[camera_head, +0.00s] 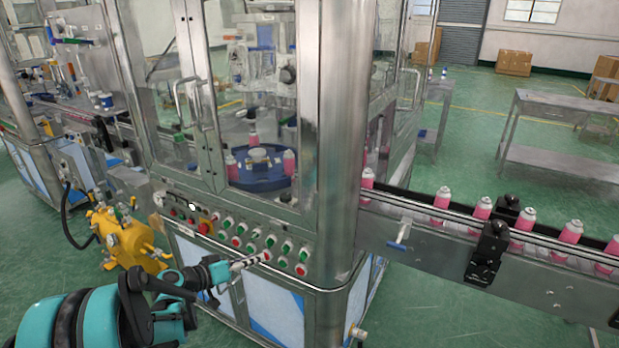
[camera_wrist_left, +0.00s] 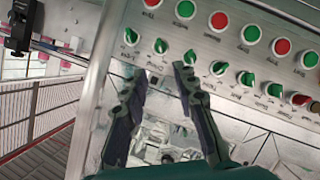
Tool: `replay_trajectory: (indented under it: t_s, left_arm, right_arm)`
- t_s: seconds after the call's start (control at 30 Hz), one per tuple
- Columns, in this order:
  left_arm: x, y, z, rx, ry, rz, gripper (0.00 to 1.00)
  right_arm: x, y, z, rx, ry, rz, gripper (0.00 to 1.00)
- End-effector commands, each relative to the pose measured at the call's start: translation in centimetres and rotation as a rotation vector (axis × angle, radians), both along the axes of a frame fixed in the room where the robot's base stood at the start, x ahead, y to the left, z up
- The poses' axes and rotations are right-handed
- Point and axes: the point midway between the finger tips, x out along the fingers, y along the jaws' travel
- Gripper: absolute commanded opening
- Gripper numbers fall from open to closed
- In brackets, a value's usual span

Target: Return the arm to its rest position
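My left arm comes in from the lower left in the head view, with a teal and black wrist. My left gripper (camera_head: 250,263) is at the lower edge of the machine's control panel (camera_head: 222,229), close to its buttons and knobs. In the left wrist view its two fingers (camera_wrist_left: 160,70) stand apart with a gap between the tips, and nothing is held. The tips lie just below a row of green knobs (camera_wrist_left: 161,46). I cannot tell whether they touch the panel. My right gripper is not in view.
The glass-doored machine (camera_head: 338,150) stands ahead, with a blue turntable (camera_head: 262,180) inside. A conveyor (camera_head: 520,268) with several pink cans (camera_head: 482,208) runs off to the right. A yellow tank (camera_head: 125,240) stands left of the machine.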

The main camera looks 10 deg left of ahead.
Motion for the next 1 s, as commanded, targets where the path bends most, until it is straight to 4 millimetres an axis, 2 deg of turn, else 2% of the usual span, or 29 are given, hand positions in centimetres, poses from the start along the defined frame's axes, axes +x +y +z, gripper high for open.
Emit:
replay_trajectory:
  t_s: [0.17,0.3,0.5,0.7,0.8,0.9,1.0]
  left_arm:
    - [-2.3,-3.4,1.1,0.052,0.096,-0.013,0.28]
    - [-6.5,-7.1,2.0,0.139,0.220,-0.011,0.28]
    - [-13.8,-10.3,2.4,0.285,0.357,0.026,0.28]
    - [-21.1,-11.1,1.9,0.443,0.429,0.089,0.28]
    - [-24.0,-10.8,1.5,0.512,0.439,0.122,0.28]
    - [-26.0,-10.3,1.1,0.563,0.440,0.150,0.28]
    - [-27.1,-9.9,0.9,0.594,0.438,0.169,0.28]
  right_arm:
    - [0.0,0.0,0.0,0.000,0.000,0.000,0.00]
    - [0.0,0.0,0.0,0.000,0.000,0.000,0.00]
    - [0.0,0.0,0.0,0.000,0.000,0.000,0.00]
    - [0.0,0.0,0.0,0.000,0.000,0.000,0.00]
    - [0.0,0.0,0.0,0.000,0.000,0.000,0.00]
    - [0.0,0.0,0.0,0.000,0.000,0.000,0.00]
    - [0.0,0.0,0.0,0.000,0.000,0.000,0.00]
